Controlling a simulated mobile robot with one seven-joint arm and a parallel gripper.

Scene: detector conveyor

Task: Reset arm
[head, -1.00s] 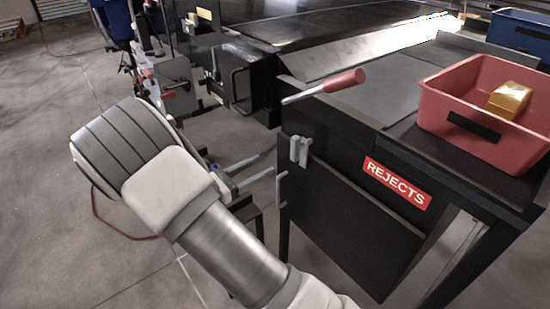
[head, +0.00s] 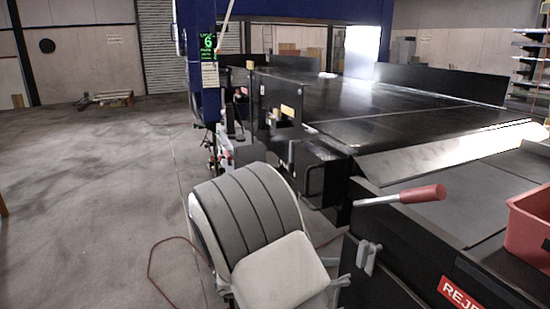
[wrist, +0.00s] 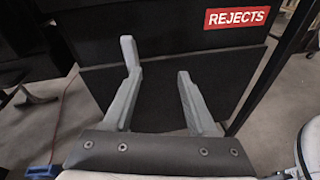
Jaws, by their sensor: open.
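My gripper (wrist: 158,85) is open and empty in the wrist view. Its two grey fingers stand apart in front of a dark panel (wrist: 155,100) below the red REJECTS label (wrist: 237,17). I cannot tell how far the fingertips are from the panel. In the head view my arm's rounded wrist end is at the lower middle, left of the rejects station, and mostly hides the gripper; only a bit of grey finger shows at its right.
A red-handled lever (head: 405,195) sticks out above the station's REJECTS label (head: 462,292). A red bin (head: 530,228) stands on top at the right edge. The black conveyor (head: 400,115) stretches behind. Open floor (head: 100,200) lies to the left.

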